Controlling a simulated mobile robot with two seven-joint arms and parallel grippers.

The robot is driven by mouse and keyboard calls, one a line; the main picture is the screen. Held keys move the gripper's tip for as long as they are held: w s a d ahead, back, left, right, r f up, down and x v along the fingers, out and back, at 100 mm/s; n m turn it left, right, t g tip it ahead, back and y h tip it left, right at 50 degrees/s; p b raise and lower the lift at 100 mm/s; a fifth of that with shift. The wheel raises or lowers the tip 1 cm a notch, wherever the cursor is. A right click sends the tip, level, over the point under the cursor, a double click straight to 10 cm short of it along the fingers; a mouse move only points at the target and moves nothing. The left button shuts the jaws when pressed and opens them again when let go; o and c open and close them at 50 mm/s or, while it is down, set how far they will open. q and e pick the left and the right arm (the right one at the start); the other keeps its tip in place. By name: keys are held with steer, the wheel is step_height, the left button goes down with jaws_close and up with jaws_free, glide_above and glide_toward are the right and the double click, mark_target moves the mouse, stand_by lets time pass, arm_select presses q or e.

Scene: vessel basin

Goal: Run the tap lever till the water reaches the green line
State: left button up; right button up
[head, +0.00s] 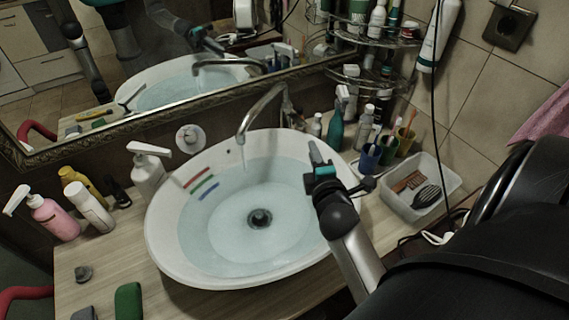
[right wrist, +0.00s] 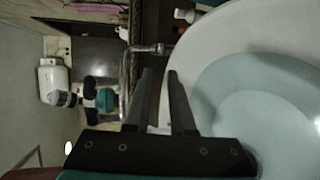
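The white oval basin (head: 165,240) holds clear, pale blue water (head: 225,240) over a dark drain. Red, green and blue lines mark its left inner wall; the green line (head: 203,184) is in the middle. The water's edge lies near the lines, but I cannot tell exactly where. The chrome tap (head: 262,108) arches over the back rim; its lever is not clear. My right gripper (head: 316,156) is over the basin's right rim, right of the tap, fingers apart and empty in the right wrist view (right wrist: 161,75). My left gripper is not in view.
A mirror (head: 170,90) stands behind the tap. Bottles and cups (head: 370,157) crowd the back right, beside a white tray (head: 440,183) with brushes. A white pump bottle (head: 148,170) stands left of the basin. A green sponge (head: 128,301) lies at the front left.

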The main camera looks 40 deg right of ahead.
stand_by(0.3)
steer(key=c, duration=0.3)
steer(key=shift+d+r+m, duration=0.3)
steer(key=shift+d+m, duration=0.15)
steer(key=shift+m, duration=0.15)
jaws_close()
steer(key=w+d+r+m+g+y+p, duration=0.1)
steer(key=w+d+r+m+y+p, duration=0.3)
steer(key=r+m, duration=0.7)
steer(key=m+y+b, duration=0.1)
steer(key=m, duration=0.2)
glide_above(305, 125)
step_height(305, 125, down, 8)
steer(key=shift+r, duration=0.1)
steer(key=f, duration=0.2)
steer(key=shift+s+a+f, duration=0.1)
steer(key=shift+s+f, duration=0.4)
steer(key=shift+f, duration=0.45)
